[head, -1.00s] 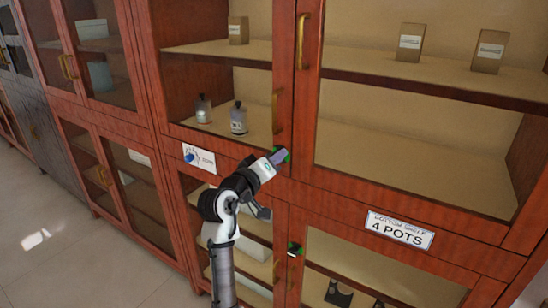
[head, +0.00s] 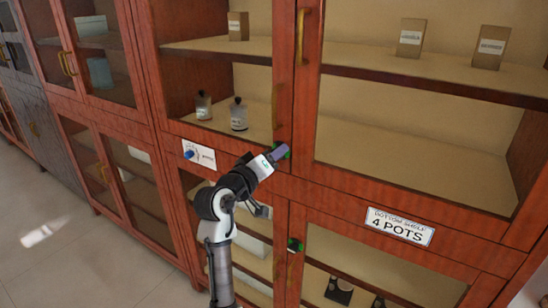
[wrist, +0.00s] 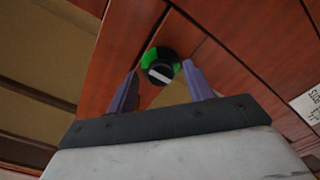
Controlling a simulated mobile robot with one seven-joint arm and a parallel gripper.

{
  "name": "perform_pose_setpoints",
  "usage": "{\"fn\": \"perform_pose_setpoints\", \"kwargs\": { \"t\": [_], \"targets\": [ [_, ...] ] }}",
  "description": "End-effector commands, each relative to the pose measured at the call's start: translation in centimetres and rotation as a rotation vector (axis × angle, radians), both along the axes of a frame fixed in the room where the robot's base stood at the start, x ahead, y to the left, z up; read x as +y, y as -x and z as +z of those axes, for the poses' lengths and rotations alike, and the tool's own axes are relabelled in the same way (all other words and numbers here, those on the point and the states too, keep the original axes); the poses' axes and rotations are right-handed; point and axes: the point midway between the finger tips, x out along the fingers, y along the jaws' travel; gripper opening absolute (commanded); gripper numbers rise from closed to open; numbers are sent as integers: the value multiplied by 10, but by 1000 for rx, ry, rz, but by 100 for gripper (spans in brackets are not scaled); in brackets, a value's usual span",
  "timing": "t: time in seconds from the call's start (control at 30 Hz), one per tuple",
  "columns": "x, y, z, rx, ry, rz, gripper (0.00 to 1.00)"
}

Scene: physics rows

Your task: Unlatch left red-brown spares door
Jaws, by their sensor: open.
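The left red-brown door (head: 222,133) is a glazed upper door, and it looks closed. A green and black latch knob (wrist: 161,66) with a pale bar across its face sits on the red-brown wood. In the head view the latch knob (head: 286,154) is partly hidden by my gripper (head: 277,150), which is at the door's lower right corner. In the wrist view my gripper (wrist: 160,72) is open, with one purple finger on each side of the knob. The knob appears just ahead of the fingertips; I cannot tell whether they touch it.
A second green and black latch (head: 295,245) is on the lower doors. Brass handles (head: 303,38) stand out from the doors. A "4 POTS" sign (head: 399,227) and a small sign with a blue mark (head: 199,154) are on the frame. Grey floor (head: 60,235) is clear at left.

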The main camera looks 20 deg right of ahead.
Motion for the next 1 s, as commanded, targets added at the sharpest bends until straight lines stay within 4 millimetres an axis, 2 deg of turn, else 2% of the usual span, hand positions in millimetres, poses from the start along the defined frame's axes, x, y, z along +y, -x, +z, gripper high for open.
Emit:
{"fn": "perform_pose_setpoints", "kwargs": {
  "t": [0.4,0.53,0.73,1.0],
  "targets": [
    [72,54,-3,-1,2,5,51],
    [89,68,-2,-1,1,3,51],
    [101,78,-1,0,1,1,51],
    [102,79,-1,1,1,0,51]
  ]
}}
